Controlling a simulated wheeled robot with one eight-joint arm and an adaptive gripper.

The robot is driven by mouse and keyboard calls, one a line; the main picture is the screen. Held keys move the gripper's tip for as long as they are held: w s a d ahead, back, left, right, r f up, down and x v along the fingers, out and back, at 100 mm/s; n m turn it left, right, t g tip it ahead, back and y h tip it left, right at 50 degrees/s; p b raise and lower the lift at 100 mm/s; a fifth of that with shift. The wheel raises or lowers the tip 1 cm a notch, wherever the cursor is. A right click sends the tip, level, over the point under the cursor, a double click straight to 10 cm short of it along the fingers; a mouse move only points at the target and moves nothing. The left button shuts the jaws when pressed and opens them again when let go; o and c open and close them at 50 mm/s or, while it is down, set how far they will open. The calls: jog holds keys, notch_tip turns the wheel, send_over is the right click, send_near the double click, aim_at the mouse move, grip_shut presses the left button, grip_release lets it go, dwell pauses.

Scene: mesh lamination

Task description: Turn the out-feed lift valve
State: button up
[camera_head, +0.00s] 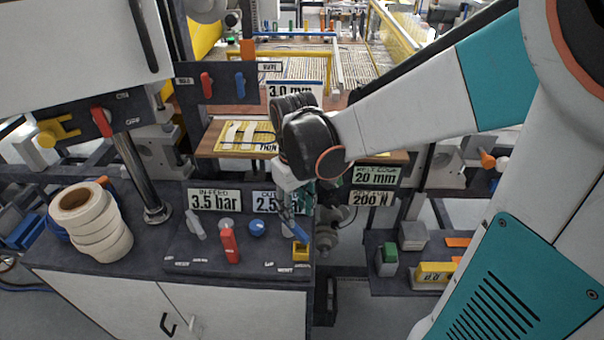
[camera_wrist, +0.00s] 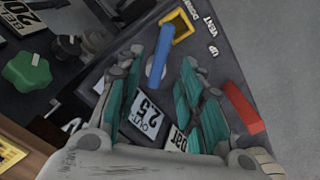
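The out-feed lift valve appears to be the blue lever (camera_head: 290,229) beside the out-feed 2.5 sign (camera_head: 265,200) on the dark control panel. In the wrist view the blue lever (camera_wrist: 160,55) points toward a yellow bracket (camera_wrist: 182,27), near labels reading DOWN, VENT and UP. My gripper (camera_wrist: 163,66) is open, with its teal-padded fingers on either side of the blue lever in the picture. No contact shows, and I cannot tell the depth between them. In the head view my gripper (camera_head: 302,192) is above the lever, partly hidden by my wrist.
A red lever (camera_head: 229,245) stands to the left, close to a finger in the wrist view (camera_wrist: 243,107). A green knob (camera_wrist: 27,72) shows at the wrist view's left. Tape rolls (camera_head: 90,220) stand far left.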

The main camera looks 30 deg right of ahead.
aim_at(297, 228)
jog(key=shift+s+r, duration=0.2)
jog(key=shift+r, duration=2.7)
jog(key=shift+s+a+r, duration=0.1)
jog(key=s+a+r+m+t, duration=0.2)
jog(key=s+a+r+t, duration=0.1)
jog(key=s+t, duration=0.4)
jog(key=shift+s+r, duration=0.25)
jog(key=shift+r, duration=0.15)
dwell(0.6)
